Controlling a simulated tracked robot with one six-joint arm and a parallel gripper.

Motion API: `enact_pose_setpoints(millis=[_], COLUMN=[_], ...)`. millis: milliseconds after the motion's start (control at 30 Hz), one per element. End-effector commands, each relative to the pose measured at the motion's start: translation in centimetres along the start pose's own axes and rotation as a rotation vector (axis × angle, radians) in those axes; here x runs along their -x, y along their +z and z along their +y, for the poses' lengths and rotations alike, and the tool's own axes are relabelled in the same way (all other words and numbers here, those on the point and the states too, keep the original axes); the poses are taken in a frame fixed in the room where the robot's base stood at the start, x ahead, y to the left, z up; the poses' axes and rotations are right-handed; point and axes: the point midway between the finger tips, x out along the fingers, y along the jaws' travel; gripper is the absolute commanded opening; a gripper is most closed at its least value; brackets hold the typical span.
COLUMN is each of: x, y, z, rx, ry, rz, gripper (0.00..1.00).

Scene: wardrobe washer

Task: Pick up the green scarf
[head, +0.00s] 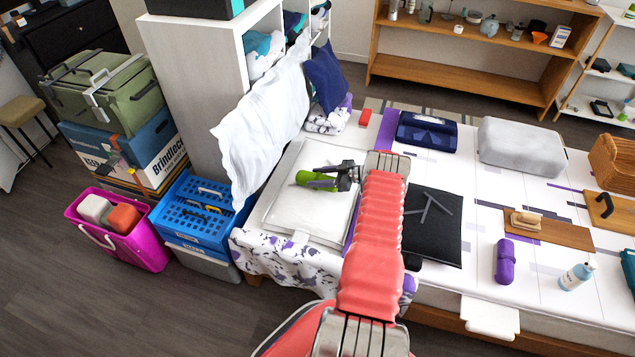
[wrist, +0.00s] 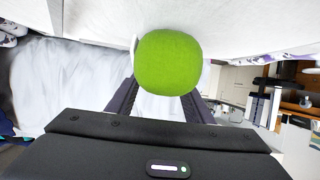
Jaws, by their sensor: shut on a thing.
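The green scarf (head: 310,179) is a bright green roll over the white folded bedding at the left end of the bed. In the wrist view its round green end (wrist: 168,62) fills the space between my fingers. My gripper (head: 331,179) is shut on the scarf, with the dark fingers on either side of it. The fingers hide part of the roll. I cannot tell whether the scarf touches the bedding or hangs just above it.
A white pillow (head: 262,122) leans against the white shelf unit (head: 200,85) at left. Blue crates (head: 203,215) and a magenta bin (head: 135,245) stand on the floor. A black folder (head: 433,228) and a purple roll (head: 504,261) lie to the right.

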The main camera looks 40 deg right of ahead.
Motion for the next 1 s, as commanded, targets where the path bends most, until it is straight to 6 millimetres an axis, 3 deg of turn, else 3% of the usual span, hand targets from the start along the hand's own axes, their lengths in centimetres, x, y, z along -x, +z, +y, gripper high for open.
enact_pose_setpoints(millis=[367, 767, 1000], x=[0.0, 0.2, 1.1], y=[0.0, -0.5, -2.5], z=[0.0, 0.1, 0.1], rx=[0.0, 0.001, 0.002], ry=[0.0, 0.001, 0.001], rz=[0.0, 0.001, 0.001], gripper=[0.16, 0.16, 0.16])
